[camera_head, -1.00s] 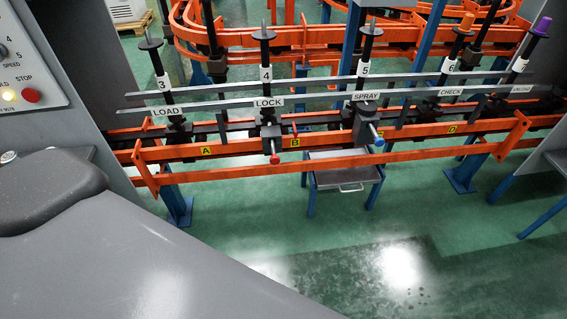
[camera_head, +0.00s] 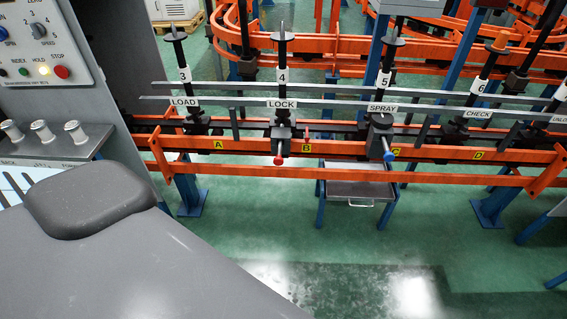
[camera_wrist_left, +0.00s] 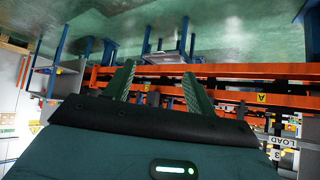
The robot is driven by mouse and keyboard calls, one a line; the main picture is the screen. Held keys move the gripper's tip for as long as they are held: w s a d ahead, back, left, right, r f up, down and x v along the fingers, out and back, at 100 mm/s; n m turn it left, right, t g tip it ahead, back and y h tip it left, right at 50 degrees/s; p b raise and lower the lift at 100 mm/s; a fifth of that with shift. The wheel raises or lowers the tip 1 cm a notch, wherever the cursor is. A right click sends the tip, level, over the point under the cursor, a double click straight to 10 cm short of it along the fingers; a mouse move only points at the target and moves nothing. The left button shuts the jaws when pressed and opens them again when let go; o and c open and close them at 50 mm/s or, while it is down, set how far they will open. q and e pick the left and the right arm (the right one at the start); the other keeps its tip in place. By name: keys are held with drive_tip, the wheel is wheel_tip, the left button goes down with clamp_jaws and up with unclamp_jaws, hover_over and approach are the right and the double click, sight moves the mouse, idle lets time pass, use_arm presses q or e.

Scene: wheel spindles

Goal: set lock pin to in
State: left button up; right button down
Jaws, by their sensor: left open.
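The lock pin with a red knob (camera_head: 279,160) sticks out toward me from the dark block (camera_head: 283,138) under the LOCK sign (camera_head: 281,104), on spindle 4. From this angle I cannot tell how far in the pin sits. A similar pin with a blue knob (camera_head: 389,156) is at the SPRAY station to its right. My left gripper (camera_wrist_left: 157,86) shows only in the left wrist view. Its two green fingers are apart with nothing between them, and the orange rails lie beyond. My right gripper is in neither view.
Orange rails (camera_head: 240,168) run across in front of the spindles. A small grey tray table (camera_head: 358,189) stands below SPRAY. A control panel (camera_head: 40,45) and a shelf with metal cylinders (camera_head: 75,132) are at left. Green floor in front of the rails is clear.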

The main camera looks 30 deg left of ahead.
use_arm(q)
drive_tip(key=w+a+f+n+t+y+b, duration=0.1)
drive_tip(key=w+a+f+y+b, duration=0.1)
drive_tip(key=w+a+f+b, duration=0.45)
drive_tip(key=w+a+f+n+t+y+b, duration=0.1)
drive_tip(key=w+f+b, duration=0.15)
drive_tip(key=w, duration=0.65)
drive_tip(key=w+a+r+n+t+y+b, duration=0.1)
drive_tip(key=w+a+r+n+y+b, duration=0.1)
drive_tip(key=w, duration=0.6)
drive_tip(key=w+a+r+n+t+y+b, duration=0.1)
drive_tip(key=w+a+r+n+y+b, duration=0.1)
drive_tip(key=w+a+b, duration=0.4)
drive_tip(key=w+a+r+n+t+y+b, duration=0.1)
drive_tip(key=w+r+b, duration=0.5)
drive_tip(key=w, duration=0.6)
drive_tip(key=a+t+y+b, duration=0.1)
drive_tip(key=a+y, duration=0.1)
drive_tip(key=shift+a+n, duration=0.4)
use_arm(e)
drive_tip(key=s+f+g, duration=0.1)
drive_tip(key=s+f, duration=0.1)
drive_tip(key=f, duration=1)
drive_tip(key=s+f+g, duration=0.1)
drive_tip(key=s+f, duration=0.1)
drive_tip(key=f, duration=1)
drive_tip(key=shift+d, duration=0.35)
